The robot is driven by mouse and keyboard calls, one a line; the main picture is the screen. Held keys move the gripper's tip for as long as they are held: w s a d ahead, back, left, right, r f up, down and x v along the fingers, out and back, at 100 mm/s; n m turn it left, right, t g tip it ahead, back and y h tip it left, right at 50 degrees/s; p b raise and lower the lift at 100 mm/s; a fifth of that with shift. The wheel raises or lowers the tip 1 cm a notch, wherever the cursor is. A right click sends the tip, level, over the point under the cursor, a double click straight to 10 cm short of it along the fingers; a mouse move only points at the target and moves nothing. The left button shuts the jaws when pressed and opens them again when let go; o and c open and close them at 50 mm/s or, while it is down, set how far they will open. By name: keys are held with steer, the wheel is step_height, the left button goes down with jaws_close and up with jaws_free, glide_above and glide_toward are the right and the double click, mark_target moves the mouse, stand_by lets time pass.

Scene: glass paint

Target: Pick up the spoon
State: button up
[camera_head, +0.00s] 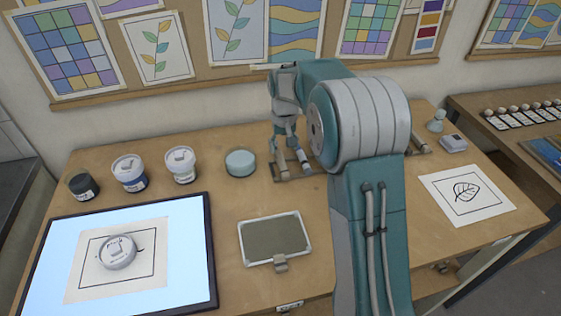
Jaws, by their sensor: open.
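My gripper (292,168) points down at the back middle of the wooden table (225,205). Its two fingers are apart, and I see nothing held between them. I cannot make out a spoon. The fingertips are at or just above the left end of a low grey item (276,172). My arm hides the middle of that area, and a low grey bar (418,146) shows on the arm's right side. I cannot tell whether these are one thing or whether a spoon lies there.
A round pale-blue pot (240,162) stands left of my gripper, with white-lidded jars (181,165) and a dark jar (83,186) farther left. A lit panel (190,258) holds a drawing and lidded tub. A framed grey plate (273,238) lies in front. A leaf drawing (466,194) lies right.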

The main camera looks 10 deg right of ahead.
mark_target(281, 159)
step_height(281, 159, down, 4)
steer(key=shift+s+a+r, duration=0.1)
steer(key=shift+s+a, duration=0.05)
steer(key=shift+a+f, duration=0.25)
steer(key=shift+a, duration=0.45)
steer(key=shift+d, duration=0.3)
steer(key=c, duration=0.8)
steer(key=shift+d, duration=0.3)
jaws_close()
steer(key=shift+a, duration=0.15)
